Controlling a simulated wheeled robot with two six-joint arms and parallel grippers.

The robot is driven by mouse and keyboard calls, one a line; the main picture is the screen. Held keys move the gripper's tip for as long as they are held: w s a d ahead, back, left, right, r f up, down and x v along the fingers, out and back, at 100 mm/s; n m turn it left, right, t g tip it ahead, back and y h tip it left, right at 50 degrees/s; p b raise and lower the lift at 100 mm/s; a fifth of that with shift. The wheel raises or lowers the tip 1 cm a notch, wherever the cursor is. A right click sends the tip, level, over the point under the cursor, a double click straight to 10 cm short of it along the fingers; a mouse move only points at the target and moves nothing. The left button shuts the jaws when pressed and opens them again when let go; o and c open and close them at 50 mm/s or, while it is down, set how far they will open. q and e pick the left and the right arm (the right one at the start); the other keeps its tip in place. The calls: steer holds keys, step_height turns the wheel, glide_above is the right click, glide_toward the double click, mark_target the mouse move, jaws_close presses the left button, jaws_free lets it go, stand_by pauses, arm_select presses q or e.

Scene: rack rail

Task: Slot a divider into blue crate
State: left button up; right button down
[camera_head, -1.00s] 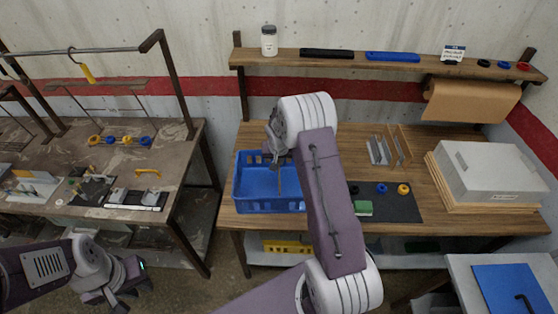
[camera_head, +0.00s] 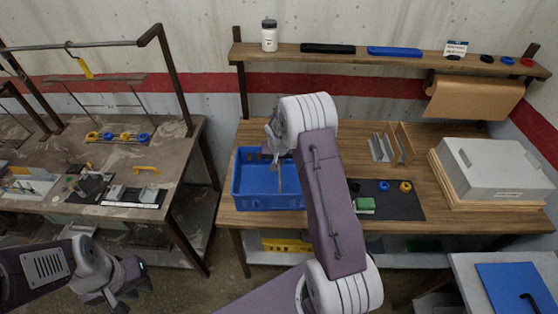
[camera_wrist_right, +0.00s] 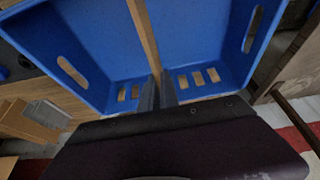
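The blue crate (camera_head: 262,203) stands at the left end of the wooden bench. My right gripper (camera_wrist_right: 158,92) is over the crate, shut on a thin wooden divider (camera_wrist_right: 143,32) seen edge-on. The divider also shows in the head view (camera_head: 281,180) as a thin upright strip within the crate's outline. In the right wrist view, crate walls (camera_wrist_right: 215,60) show on both sides of it. How deep it sits, and whether it is in a slot, I cannot tell. My right arm hides part of the crate's right side. My left gripper (camera_head: 130,290) is open and empty at the lower left.
More dividers, grey (camera_head: 379,147) and wooden (camera_head: 402,143), stand on the bench right of my arm. A dark mat (camera_head: 395,206) holds rings and a green block. A grey case (camera_head: 495,170) sits at the right. A shelf (camera_head: 385,59) runs along the wall behind.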

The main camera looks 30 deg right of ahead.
steer(key=shift+f+b, duration=2.7)
steer(key=shift+f, duration=0.2)
steer(key=c, duration=1.5)
jaws_free()
steer(key=shift+c, duration=0.2)
steer(key=shift+r, duration=0.15)
steer(key=shift+s+a+r, duration=0.1)
steer(key=shift+r, duration=0.25)
steer(key=b+v, duration=0.1)
steer(key=v, duration=0.7)
steer(key=shift+s, duration=0.15)
